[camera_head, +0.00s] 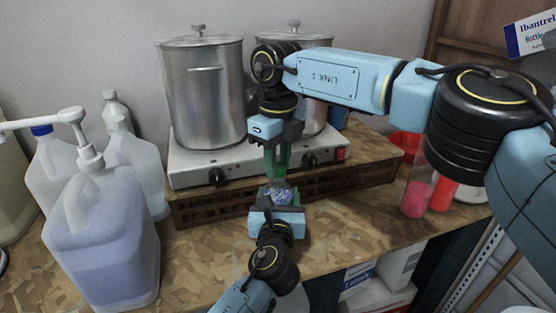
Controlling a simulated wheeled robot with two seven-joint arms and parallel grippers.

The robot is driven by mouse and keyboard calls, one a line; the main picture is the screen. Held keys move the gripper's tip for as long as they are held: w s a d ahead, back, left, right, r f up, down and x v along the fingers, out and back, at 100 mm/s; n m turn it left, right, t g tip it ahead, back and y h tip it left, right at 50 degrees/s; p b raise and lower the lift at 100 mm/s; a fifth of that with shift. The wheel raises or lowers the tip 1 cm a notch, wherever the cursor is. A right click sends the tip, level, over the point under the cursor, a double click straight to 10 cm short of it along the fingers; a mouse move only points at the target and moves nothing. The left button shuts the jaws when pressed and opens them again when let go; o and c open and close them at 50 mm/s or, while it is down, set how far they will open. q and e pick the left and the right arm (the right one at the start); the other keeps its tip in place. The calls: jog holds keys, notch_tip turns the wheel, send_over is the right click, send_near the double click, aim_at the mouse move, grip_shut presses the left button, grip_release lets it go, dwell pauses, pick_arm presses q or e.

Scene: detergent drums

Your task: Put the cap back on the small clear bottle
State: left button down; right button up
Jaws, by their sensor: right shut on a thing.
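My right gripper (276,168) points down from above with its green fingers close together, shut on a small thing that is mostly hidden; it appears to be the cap. My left gripper (277,190) comes up from the bottom, directly below the right one. A small clear bottle (278,197) with a bluish-white look shows between the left fingers. Whether they press on it is too small to tell. The bottle's mouth is just under the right fingertips and partly hidden, so I cannot tell whether cap and bottle touch.
A double hotplate (200,170) with two steel pots (203,95) stands behind on a brown slatted stand (210,207). Large jugs, one with a pump (105,240), fill the left. Pink (416,195) and red (442,192) containers stand right.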

jog(key=m, duration=0.5)
jog(key=shift+m, duration=0.4)
jog(key=m, duration=0.3)
jog(key=shift+m, duration=0.3)
jog(key=m, duration=0.9)
jog(key=shift+f+m, duration=0.1)
jog(key=shift+m, duration=0.3)
jog(key=o, duration=1.2)
jog(key=shift+c, duration=0.2)
notch_tip(320, 180, up, 12)
